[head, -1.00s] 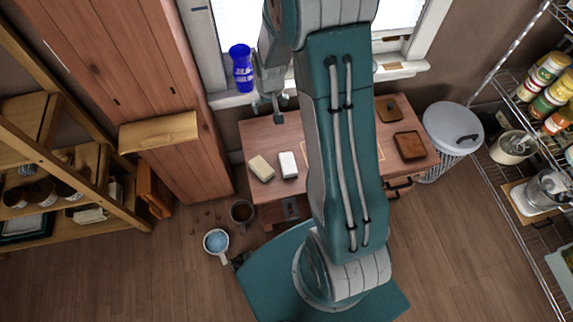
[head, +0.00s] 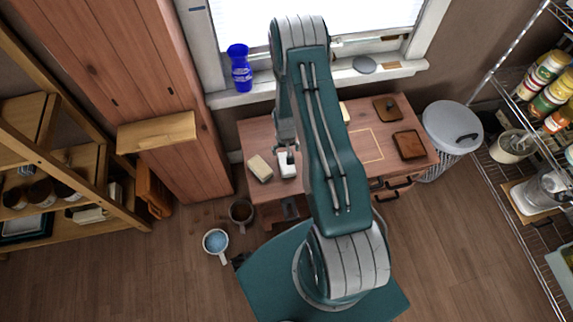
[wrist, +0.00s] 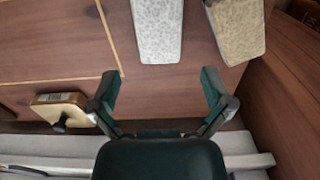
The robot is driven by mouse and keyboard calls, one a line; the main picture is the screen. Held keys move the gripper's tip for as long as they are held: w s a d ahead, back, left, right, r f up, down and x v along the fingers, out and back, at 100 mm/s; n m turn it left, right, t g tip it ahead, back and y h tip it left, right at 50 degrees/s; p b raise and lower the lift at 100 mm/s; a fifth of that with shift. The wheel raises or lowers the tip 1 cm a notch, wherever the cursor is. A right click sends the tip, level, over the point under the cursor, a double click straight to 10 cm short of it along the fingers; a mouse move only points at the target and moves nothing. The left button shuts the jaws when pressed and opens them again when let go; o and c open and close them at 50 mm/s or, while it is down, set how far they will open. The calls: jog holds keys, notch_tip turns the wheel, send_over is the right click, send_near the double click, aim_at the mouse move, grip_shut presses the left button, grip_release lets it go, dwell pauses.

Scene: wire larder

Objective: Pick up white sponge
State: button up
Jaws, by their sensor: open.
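The white sponge (head: 288,170) lies on the wooden table, right of a beige sponge (head: 260,168) in the head view. In the wrist view the white sponge (wrist: 157,30) is at the top centre, cut off by the frame edge, with the beige sponge (wrist: 236,30) to its right. My gripper (wrist: 160,83) is open and empty, its fingers spread just short of the white sponge's near end. In the head view my gripper (head: 286,149) is over the sponge's far end and partly hides it. I cannot tell its exact height.
A wooden block with a dark knob (wrist: 60,108) lies on the table near the sill. Two brown boards (head: 409,145) (head: 386,108) lie at the table's right. Two mugs (head: 216,242) (head: 241,212) stand on the floor.

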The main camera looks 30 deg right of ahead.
notch_tip(320, 180, down, 3)
jog(key=shift+f, duration=0.15)
jog(key=shift+s+f, duration=0.2)
jog(key=shift+f, duration=2.5)
jog(key=c, duration=0.8)
